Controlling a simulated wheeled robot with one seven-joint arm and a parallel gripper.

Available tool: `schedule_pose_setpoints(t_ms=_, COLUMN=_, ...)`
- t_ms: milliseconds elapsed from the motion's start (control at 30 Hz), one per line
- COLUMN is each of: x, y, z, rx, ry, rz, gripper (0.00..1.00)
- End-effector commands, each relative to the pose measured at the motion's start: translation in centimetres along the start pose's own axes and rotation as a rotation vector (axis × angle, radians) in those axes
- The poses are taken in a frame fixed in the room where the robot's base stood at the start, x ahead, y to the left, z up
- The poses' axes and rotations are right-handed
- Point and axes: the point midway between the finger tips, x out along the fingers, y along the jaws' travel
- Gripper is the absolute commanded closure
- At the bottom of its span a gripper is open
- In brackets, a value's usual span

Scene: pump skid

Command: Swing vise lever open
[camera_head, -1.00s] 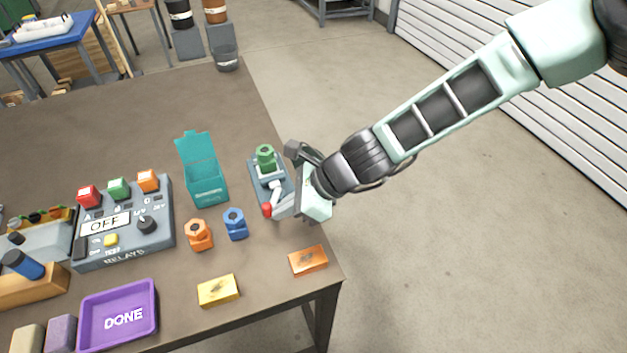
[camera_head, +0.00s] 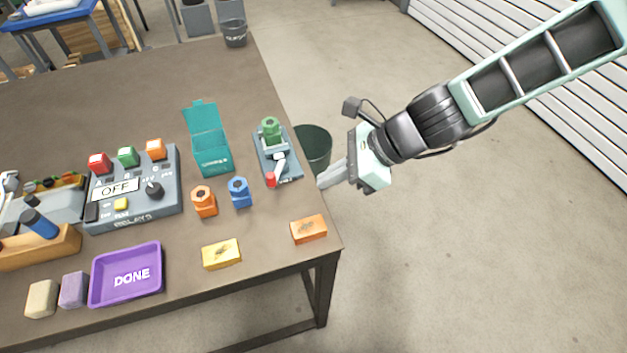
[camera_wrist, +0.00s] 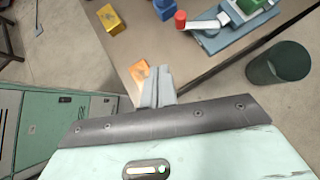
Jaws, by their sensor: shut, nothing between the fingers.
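The vise (camera_head: 277,155) is a grey-blue base near the table's right edge, holding a green hex piece (camera_head: 270,130). Its lever (camera_head: 278,168) is a pale bar with a red knob (camera_head: 270,180) pointing toward the table's front. In the wrist view the lever (camera_wrist: 205,25) and red knob (camera_wrist: 180,19) show at the top. My gripper (camera_head: 322,181) is to the right of the vise, past the table edge, apart from the lever. Its fingers are together and empty; they also show in the wrist view (camera_wrist: 157,72).
Orange (camera_head: 204,201) and blue (camera_head: 239,192) hex pieces stand left of the vise. A teal open box (camera_head: 211,155) is behind them. Orange (camera_head: 309,229) and yellow (camera_head: 221,254) blocks lie near the front edge. A dark green bin (camera_head: 316,148) stands on the floor beyond the table edge.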

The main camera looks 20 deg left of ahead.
Motion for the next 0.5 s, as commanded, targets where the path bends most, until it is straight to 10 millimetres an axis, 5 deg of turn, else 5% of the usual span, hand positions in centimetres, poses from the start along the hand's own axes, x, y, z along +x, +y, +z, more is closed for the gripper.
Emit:
schedule_pose_setpoints(t_ms=200, x=-2.2, y=0.6, z=0.0, rx=0.000, ry=0.001, rz=0.000, gripper=1.00)
schedule_pose_setpoints(t_ms=500, x=-2.6, y=0.7, z=0.1, rx=0.001, ry=0.000, rz=0.001, gripper=1.00)
